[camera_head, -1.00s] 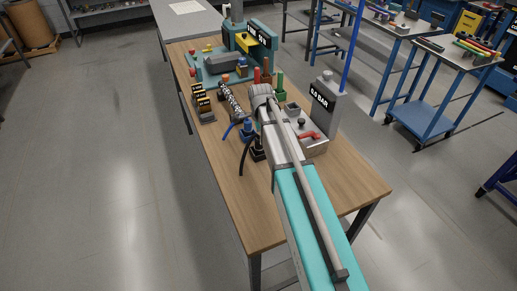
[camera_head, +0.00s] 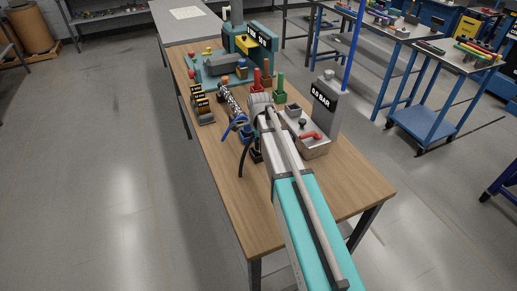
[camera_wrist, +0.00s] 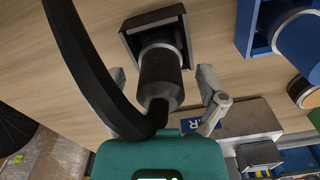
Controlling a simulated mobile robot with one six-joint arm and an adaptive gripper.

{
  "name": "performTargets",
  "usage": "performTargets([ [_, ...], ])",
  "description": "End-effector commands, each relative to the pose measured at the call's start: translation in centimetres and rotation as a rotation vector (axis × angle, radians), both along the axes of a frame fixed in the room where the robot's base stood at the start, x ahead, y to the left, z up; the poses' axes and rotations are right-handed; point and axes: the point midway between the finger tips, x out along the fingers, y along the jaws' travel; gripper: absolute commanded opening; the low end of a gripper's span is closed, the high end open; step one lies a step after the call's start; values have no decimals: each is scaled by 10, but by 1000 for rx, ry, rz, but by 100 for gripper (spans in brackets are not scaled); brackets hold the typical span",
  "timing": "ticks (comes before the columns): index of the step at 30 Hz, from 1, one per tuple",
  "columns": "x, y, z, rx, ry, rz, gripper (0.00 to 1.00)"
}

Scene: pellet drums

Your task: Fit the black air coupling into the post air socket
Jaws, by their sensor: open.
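The black air coupling (camera_wrist: 158,72) stands in a dark square holder (camera_wrist: 128,40) in the wrist view, with its thick black hose (camera_wrist: 85,75) curving up to the left. My gripper (camera_wrist: 163,78) is open, with one finger on each side of the coupling and a visible gap at both. In the head view, my arm partly hides the coupling (camera_head: 256,157), and its hose (camera_head: 242,160) trails to the left over the table. The grey post (camera_head: 326,105) with a BAR display stands to the right of my arm. I cannot make out its air socket.
A blue coupling (camera_head: 243,130) with a blue hose stands close to the black one; its blue holder (camera_wrist: 255,30) shows at right in the wrist view. A red lever (camera_head: 310,136) sits on the box by the post. The table's near left part (camera_head: 240,205) is clear.

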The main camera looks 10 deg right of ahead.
Motion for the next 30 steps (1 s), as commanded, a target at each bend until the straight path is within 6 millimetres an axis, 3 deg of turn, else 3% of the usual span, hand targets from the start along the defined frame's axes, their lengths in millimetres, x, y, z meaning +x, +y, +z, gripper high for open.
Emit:
performTargets([
  [8, 0, 0, 0, 0, 0, 0, 88],
  [22, 0, 0, 0, 0, 0, 0, 1],
  [30, 0, 0, 0, 0, 0, -1, 0],
])
